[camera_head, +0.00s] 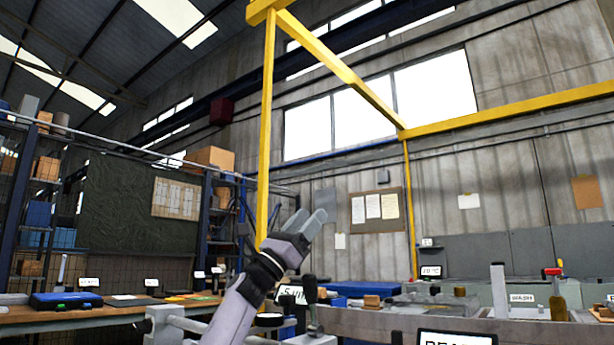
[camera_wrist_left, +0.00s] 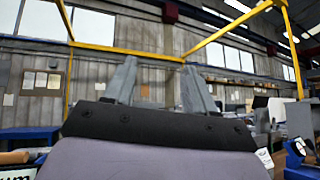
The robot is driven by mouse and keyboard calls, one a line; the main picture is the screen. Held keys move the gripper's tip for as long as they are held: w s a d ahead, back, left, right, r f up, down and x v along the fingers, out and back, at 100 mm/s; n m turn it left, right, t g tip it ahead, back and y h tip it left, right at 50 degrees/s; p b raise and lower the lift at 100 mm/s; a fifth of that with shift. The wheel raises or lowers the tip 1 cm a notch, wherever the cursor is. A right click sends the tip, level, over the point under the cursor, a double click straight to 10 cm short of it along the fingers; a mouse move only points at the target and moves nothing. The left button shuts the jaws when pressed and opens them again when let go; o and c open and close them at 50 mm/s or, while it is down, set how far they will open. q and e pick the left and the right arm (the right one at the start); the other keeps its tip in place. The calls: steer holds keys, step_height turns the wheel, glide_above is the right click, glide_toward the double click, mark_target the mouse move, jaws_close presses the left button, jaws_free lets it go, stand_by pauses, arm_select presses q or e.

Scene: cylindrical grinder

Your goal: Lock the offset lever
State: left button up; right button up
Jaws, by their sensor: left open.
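My left gripper (camera_head: 309,219) is raised in the middle of the head view, fingers pointing up with a gap between them. In the left wrist view the two grey fingers (camera_wrist_left: 160,78) stand apart with nothing between them. A dark-handled upright lever (camera_head: 311,291) stands just right of my left forearm, below the gripper and apart from the fingers. A red-topped upright handle (camera_head: 555,294) and a pale upright handle (camera_head: 499,291) stand at the right. I cannot tell which of these is the offset lever. My right gripper is not in view.
A workbench (camera_head: 60,318) with a blue case (camera_head: 66,300) and labels is at the left. A yellow frame (camera_head: 265,130) rises behind my gripper. The air around the fingers is clear.

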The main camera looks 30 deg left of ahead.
arm_select(q)
step_height(320, 180, up, 7)
steer(key=p, duration=0.3)
steer(key=shift+r+p, duration=0.15)
steer(key=shift+p, duration=0.25)
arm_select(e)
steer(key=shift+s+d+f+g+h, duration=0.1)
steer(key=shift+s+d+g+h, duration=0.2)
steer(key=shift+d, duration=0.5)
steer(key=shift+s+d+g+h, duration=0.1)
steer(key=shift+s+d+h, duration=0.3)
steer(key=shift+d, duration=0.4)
